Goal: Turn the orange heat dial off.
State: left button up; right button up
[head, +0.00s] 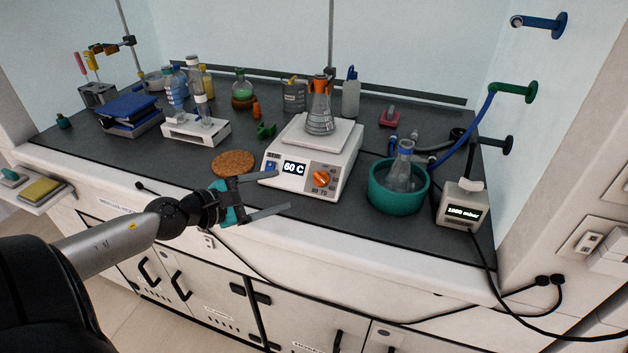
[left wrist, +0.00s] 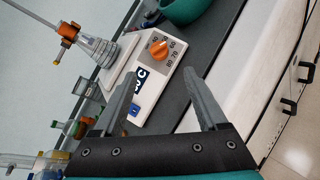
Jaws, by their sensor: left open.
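The orange heat dial (head: 321,179) is on the front panel of a white hotplate (head: 345,165), to the right of a display that reads 60 C. In the left wrist view the orange dial (left wrist: 159,48) shows beyond the fingertips, with numbers around it. A flask with an orange stopper (head: 320,110) stands on the hotplate's top. My left gripper (head: 284,192) is open and empty, in front of the hotplate and to the left of the dial, apart from it. My right gripper is not in view.
A teal bowl (head: 379,198) holding a flask stands right of the hotplate, beside a white box with a display (head: 462,206). A cork mat (head: 233,163) lies left of the hotplate. The bench's front edge runs below my gripper.

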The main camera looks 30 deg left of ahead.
aim_at(318, 181)
pick_arm(q)
jog(key=shift+p+x, duration=0.35)
jog(key=shift+x, duration=5.4)
jog(key=shift+f, duration=0.1)
grip_shut()
